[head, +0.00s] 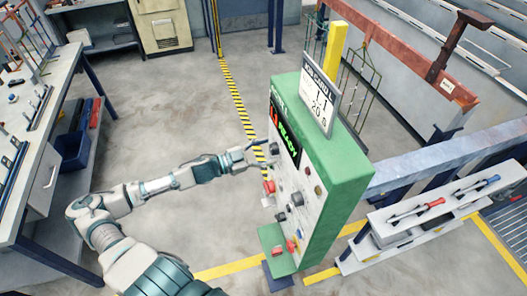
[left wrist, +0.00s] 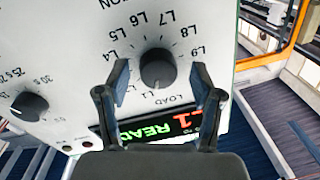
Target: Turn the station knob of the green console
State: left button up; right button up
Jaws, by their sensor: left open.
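The green console (head: 345,150) stands upright right of centre in the head view, with a pale panel of knobs and buttons. My left gripper (head: 268,150) is at the upper part of this panel, below the lit display. In the left wrist view the black station knob (left wrist: 158,68) sits inside a ring of upside-down labels, LOAD and L1 to L9. My left gripper (left wrist: 158,74) is open, one finger on each side of the knob, with visible gaps. The knob's white mark seems to face L1. The display (left wrist: 150,128) shows red and green text. My right gripper is not in view.
A second black knob (left wrist: 30,105) with seconds marks is left in the wrist view. A red button (head: 268,187) is lower on the panel. A workbench (head: 38,110) stands left, a tool shelf (head: 410,222) right. Floor between bench and console is clear.

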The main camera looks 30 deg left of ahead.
pick_arm(q)
jog(key=v, duration=1.2)
dwell(0.3)
dwell(0.4)
